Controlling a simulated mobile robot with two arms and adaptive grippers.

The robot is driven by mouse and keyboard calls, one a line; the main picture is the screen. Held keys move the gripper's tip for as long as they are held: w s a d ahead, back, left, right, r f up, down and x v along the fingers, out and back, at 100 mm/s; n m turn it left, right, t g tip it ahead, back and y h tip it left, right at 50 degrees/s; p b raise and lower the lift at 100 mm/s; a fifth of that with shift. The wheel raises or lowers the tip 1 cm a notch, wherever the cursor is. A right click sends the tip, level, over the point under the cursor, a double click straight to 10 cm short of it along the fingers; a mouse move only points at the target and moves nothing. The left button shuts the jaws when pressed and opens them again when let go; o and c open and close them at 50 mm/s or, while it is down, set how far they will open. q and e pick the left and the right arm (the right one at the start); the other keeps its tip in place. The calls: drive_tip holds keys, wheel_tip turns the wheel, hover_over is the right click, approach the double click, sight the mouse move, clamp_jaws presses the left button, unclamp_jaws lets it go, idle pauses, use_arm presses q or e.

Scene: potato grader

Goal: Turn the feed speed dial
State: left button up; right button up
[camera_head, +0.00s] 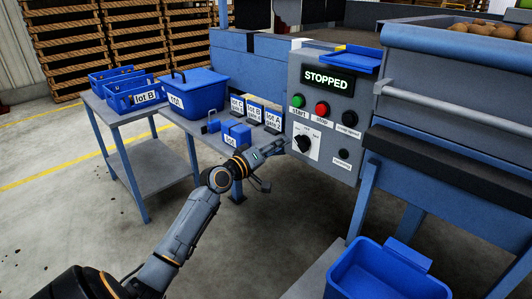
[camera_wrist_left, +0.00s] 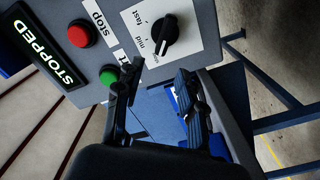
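The feed speed dial (camera_head: 303,143) is a black knob on a white label plate on the grey control panel (camera_head: 342,128). In the left wrist view the dial (camera_wrist_left: 165,34) is at the top middle, with "mid" and "fast" printed beside it. The display (camera_head: 328,81) reads STOPPED. My left gripper (camera_head: 272,166) is below and left of the dial, apart from it. In the left wrist view its two fingers (camera_wrist_left: 160,95) are spread with nothing between them. My right gripper is not in view.
A green start button (camera_head: 298,101) and a red stop button (camera_head: 322,108) sit above the dial. Blue lot boxes (camera_head: 240,135) stand on the table at left. A blue crate (camera_head: 385,275) is below the panel. Potatoes (camera_head: 485,28) lie in the hopper at top right.

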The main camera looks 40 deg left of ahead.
use_arm(q)
drive_tip(key=shift+s+a, duration=0.2)
drive_tip(key=shift+s, duration=2.5)
